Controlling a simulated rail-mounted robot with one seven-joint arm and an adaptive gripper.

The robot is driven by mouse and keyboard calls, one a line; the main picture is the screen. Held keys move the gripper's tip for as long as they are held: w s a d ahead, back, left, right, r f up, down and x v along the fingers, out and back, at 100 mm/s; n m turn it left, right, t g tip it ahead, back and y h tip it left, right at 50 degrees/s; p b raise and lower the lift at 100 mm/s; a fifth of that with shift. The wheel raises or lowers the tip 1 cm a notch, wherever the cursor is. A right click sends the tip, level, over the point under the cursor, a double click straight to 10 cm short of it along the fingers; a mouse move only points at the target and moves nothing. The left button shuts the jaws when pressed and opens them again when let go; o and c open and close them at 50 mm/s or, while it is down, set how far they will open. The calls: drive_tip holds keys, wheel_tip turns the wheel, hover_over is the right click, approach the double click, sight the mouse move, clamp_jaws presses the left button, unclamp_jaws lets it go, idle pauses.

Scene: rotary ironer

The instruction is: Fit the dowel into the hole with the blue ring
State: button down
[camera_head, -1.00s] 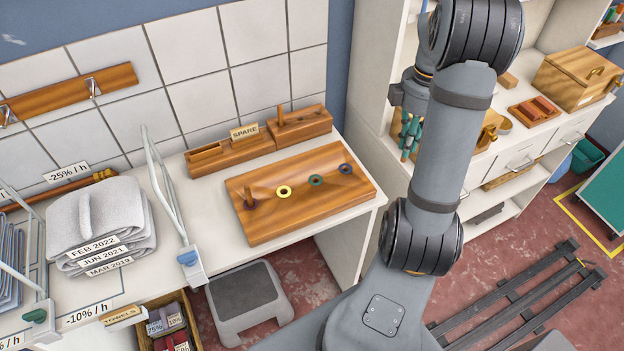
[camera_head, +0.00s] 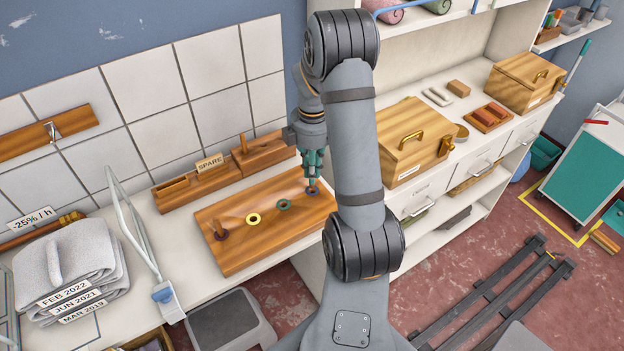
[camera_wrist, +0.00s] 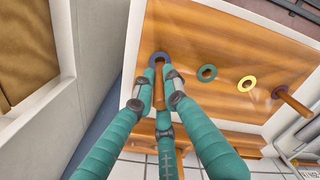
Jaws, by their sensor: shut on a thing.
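The wooden board (camera_head: 265,238) lies on the white counter with a row of coloured rings around holes. The blue ring (camera_head: 311,191) is at its right end, and shows at the top of the wrist view (camera_wrist: 158,56). My gripper (camera_head: 313,176) is over that end of the board. In the wrist view its teal fingers (camera_wrist: 159,88) are shut on a brown wooden dowel (camera_wrist: 159,93). The dowel's far end is at or just over the blue ring; I cannot tell whether it is inside the hole.
A green ring (camera_head: 284,204) and a yellow ring (camera_head: 253,219) are empty. Another dowel (camera_wrist: 292,101) stands in a dark ring at the board's other end. A wooden rack labelled SPARE (camera_head: 210,162) with an upright peg is behind. A wooden chest (camera_head: 408,142) stands on the right.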

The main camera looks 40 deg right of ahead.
drive_tip(key=shift+f+p, duration=0.3)
drive_tip(key=shift+f, duration=1.65)
drive_tip(key=shift+f, duration=0.2)
drive_tip(key=c, duration=1.8)
unclamp_jaws()
drive_tip(key=shift+r, duration=0.2)
wheel_tip(320, 180, up, 12)
drive_tip(key=shift+r+b, duration=0.1)
drive_tip(key=shift+b, duration=0.25)
